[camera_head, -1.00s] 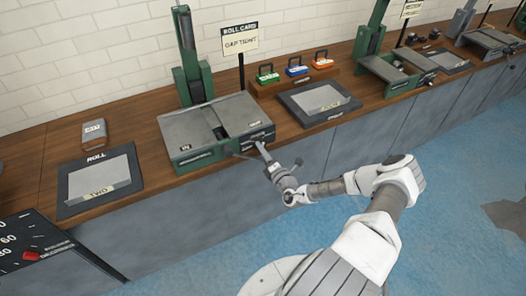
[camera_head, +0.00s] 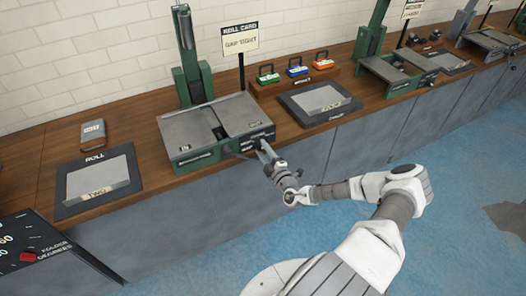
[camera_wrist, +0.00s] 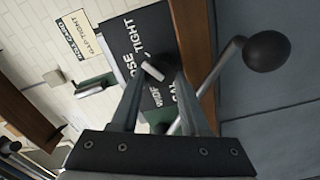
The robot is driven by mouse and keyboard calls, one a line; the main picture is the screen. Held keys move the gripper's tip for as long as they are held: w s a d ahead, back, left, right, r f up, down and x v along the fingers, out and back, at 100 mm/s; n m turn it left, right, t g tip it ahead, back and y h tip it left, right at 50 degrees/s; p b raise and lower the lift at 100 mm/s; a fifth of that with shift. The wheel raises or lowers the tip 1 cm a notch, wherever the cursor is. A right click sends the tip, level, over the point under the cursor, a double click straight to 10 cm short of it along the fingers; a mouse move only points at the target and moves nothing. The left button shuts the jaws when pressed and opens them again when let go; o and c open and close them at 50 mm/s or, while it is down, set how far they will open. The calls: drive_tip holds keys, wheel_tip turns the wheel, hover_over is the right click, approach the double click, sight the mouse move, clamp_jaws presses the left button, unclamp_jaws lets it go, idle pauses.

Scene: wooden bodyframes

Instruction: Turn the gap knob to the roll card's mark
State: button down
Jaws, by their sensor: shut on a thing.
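The green and grey roller machine (camera_head: 190,125) stands on the bench. Its black front panel (camera_wrist: 152,35) carries lettering including TIGHT and partly hidden words. The gap knob (camera_wrist: 153,70), dark with a white pointer line, sits on this panel. My gripper (camera_wrist: 158,80) is shut on the knob, a finger on each side. In the head view my gripper (camera_head: 265,150) reaches the machine's right front and hides the knob. The pointer's exact setting is hard to tell. The roll card (camera_head: 240,38) reads GAP TIGHT; it also shows in the wrist view (camera_wrist: 78,35).
A crank with a black ball (camera_wrist: 268,50) sticks out beside my right finger. A ROLL tray (camera_head: 97,183) lies left of the machine, another tray (camera_head: 318,100) right. Coloured weights (camera_head: 297,68) stand on a rack behind. Open floor (camera_head: 430,150) lies in front.

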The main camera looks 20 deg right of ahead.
drive_tip(key=shift+r+m, duration=0.1)
drive_tip(key=shift+m, duration=0.2)
idle(0.4)
drive_tip(key=shift+c, duration=2)
unclamp_jaws()
drive_tip(key=shift+s, duration=0.1)
